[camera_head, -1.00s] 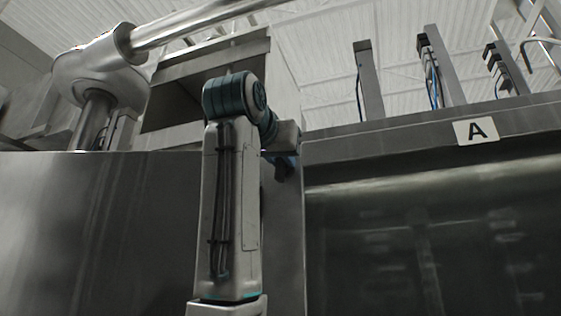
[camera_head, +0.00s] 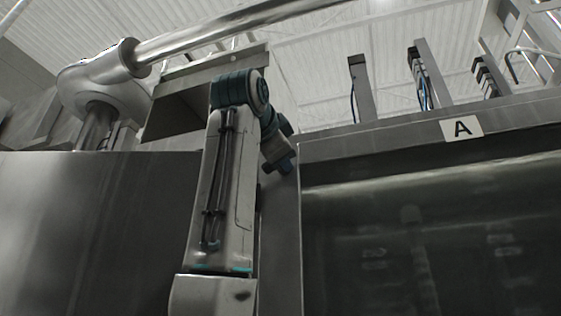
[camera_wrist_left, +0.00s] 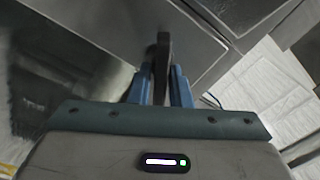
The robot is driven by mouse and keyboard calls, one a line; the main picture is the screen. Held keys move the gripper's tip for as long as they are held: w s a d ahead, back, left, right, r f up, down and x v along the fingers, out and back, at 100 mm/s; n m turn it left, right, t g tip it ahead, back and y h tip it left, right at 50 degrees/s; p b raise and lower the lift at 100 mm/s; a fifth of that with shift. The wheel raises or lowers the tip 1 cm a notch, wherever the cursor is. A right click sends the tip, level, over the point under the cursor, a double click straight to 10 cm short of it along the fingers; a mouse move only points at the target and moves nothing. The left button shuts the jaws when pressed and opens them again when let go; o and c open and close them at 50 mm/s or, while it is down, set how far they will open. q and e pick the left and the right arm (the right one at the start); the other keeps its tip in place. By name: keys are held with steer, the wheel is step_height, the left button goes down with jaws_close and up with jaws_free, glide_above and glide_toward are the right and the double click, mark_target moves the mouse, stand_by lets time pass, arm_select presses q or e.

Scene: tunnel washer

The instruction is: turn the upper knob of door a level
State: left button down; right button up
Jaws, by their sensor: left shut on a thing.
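Door A, a wide dark glossy panel (camera_head: 430,235), fills the lower right of the head view under a white sign with the letter A (camera_head: 462,128). My left arm rises in front of the post at the panel's left edge. My left gripper (camera_head: 284,166) is at that post, tilted down to the right. In the head view the knob is hidden by the gripper. My right gripper is not in view.
A grey metal panel (camera_head: 90,230) stands at the left. A thick shiny pipe (camera_head: 230,30) with a rounded elbow crosses the upper left. Several upright posts (camera_head: 361,90) with cables stand above the door's top beam (camera_head: 390,138).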

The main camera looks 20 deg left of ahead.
arm_select(q)
steer(key=m+b, duration=0.1)
steer(key=m, duration=0.3)
steer(key=shift+f, duration=0.2)
steer(key=shift+m+b, duration=0.35)
steer(key=shift+m, duration=0.55)
steer(key=c, duration=1.5)
jaws_free()
steer(key=shift+w, duration=0.2)
